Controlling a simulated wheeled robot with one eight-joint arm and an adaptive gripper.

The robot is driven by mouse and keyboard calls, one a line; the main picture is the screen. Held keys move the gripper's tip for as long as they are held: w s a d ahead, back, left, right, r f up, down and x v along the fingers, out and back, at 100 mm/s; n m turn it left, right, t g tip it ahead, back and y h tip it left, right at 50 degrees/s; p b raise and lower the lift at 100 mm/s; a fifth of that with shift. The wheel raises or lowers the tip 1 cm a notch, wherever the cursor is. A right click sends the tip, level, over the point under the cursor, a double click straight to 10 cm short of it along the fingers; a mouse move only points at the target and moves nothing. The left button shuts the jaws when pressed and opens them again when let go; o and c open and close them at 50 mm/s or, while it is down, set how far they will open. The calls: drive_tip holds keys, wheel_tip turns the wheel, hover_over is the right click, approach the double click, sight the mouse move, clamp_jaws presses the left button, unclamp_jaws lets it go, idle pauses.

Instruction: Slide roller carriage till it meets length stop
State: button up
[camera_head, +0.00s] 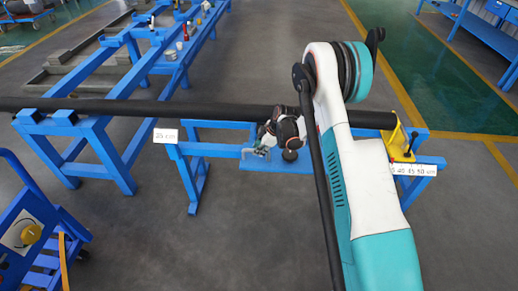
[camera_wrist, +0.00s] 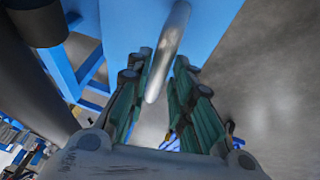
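A yellow upright (camera_head: 400,142), which looks like the length stop, stands at the right end of the blue stand, close to the dark pipe's end. The blue plate (camera_head: 262,163) under the pipe looks like the roller carriage, but its rollers are hidden. My gripper (camera_head: 258,150) is low at the plate's left part. In the wrist view its two teal fingers (camera_wrist: 164,62) lie on both sides of a grey metal bar handle (camera_wrist: 172,40) in front of a blue surface (camera_wrist: 212,18). The bar fills most of the gap; contact is unclear. My arm hides the middle of the stand.
The long dark pipe (camera_head: 150,107) runs across blue trestles (camera_head: 100,135). A "25 cm" label (camera_head: 166,135) is at left and a scale up to 50 cm (camera_head: 413,170) at right. A blue cart (camera_head: 38,232) stands at lower left. The floor in front is clear.

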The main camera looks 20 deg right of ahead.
drive_tip(key=shift+o, duration=0.5)
drive_tip(key=shift+r, duration=0.15)
drive_tip(key=shift+d+r, duration=0.2)
drive_tip(key=shift+r, duration=0.15)
drive_tip(key=v, duration=1.1)
drive_tip(key=shift+s, duration=0.1)
